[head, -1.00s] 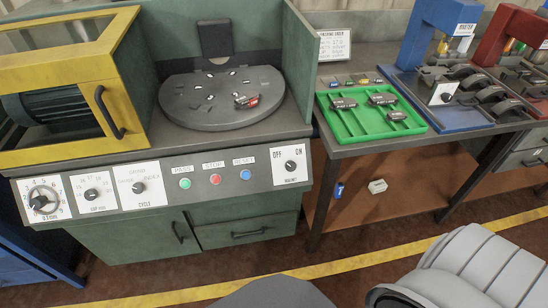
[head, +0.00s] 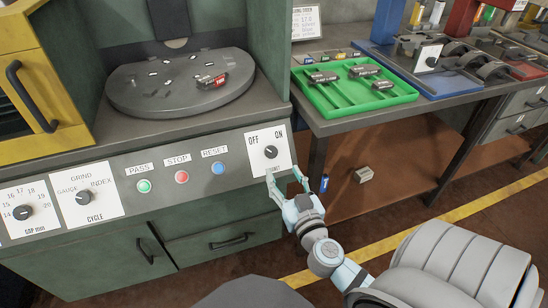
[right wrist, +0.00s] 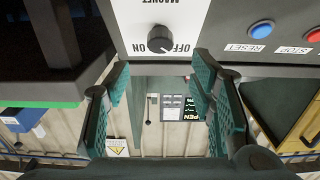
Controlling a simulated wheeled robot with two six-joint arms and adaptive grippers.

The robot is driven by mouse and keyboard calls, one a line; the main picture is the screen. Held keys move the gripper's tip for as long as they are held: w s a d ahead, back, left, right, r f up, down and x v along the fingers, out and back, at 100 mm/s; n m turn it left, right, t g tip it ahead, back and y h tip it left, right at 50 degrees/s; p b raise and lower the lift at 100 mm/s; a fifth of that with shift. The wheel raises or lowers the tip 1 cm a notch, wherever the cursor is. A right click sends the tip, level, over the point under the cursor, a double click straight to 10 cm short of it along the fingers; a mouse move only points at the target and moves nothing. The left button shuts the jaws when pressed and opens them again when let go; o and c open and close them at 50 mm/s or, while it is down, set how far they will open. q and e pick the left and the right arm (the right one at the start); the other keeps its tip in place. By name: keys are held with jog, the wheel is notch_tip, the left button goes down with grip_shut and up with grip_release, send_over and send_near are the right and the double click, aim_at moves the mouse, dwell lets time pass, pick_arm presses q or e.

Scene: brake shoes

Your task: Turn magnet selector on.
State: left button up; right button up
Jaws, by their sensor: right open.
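The magnet selector is a black knob (head: 271,152) on a white plate marked OFF and ON, at the right end of the machine's front panel. In the right wrist view, which is upside down, the knob (right wrist: 159,38) shows at top centre. Its small pointer mark seems to lean to the OFF side. My right gripper (head: 286,176) is open and empty, just below the plate in the head view. In the right wrist view its two green-padded fingers (right wrist: 160,78) are spread apart, with the knob beyond their tips. My left gripper is not in view.
Green, red and blue push buttons (head: 181,177) sit left of the selector. A round plate (head: 150,92) bearing a brake shoe is above. A green tray (head: 392,101) with several parts stands on the bench (head: 345,122) to the right. Open floor lies in front.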

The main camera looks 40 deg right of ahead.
aim_at(272, 153)
jog(key=b+x, duration=0.1)
jog(key=x, duration=0.7)
jog(key=shift+f, duration=0.1)
jog(key=shift+w, duration=0.2)
